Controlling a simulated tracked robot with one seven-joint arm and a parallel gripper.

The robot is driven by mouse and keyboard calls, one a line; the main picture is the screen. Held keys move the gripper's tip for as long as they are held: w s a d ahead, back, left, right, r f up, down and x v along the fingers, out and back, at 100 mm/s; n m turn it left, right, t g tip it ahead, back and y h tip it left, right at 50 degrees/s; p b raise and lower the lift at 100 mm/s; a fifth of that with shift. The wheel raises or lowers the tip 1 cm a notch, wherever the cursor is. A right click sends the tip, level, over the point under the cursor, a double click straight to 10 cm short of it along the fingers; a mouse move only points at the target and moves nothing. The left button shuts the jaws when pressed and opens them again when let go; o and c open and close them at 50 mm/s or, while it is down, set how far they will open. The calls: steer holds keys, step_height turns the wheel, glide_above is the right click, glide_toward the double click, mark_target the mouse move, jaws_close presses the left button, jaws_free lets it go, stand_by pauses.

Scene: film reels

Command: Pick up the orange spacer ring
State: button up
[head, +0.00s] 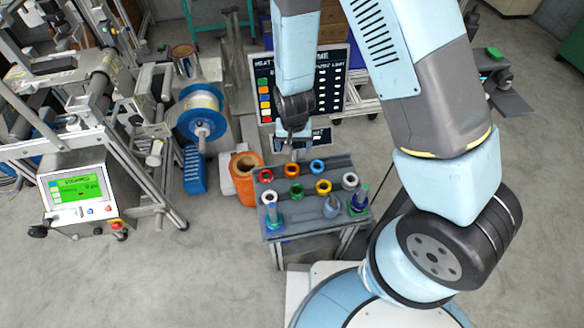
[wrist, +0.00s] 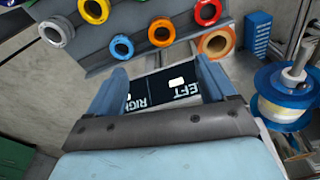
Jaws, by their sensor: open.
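The orange spacer ring (head: 291,175) lies on the back part of the grey rack (head: 300,231), between the red ring (head: 265,181) and the blue ring (head: 317,172). In the wrist view the orange ring (wrist: 170,38) is near the top centre, beyond my fingertips. My gripper (head: 293,148) hangs just behind and above the rack's back edge. In the wrist view my gripper (wrist: 160,78) is open, with nothing between its fingers. The ring is apart from both fingers.
White, green and yellow rings (head: 323,192) lie in the row nearer my base. Posts, some with rings, stand along the rack's front. An orange roll (head: 247,191) stands at the rack's left. A blue reel (head: 201,112) and a sign board (head: 330,90) are behind.

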glide_toward(292, 167)
steer(key=shift+s+a+f, duration=0.1)
steer(key=shift+s+f, duration=0.25)
steer(key=shift+f, duration=0.25)
steer(key=shift+s+f, duration=0.4)
steer(key=shift+f, duration=0.2)
steer(key=shift+w+f, duration=0.2)
steer(key=shift+f, duration=0.7)
steer(key=shift+w+f, duration=0.15)
steer(key=shift+f, duration=0.75)
steer(key=shift+w+f, duration=0.2)
steer(key=shift+f, duration=0.65)
steer(key=shift+w, duration=0.1)
steer(key=c, duration=1.2)
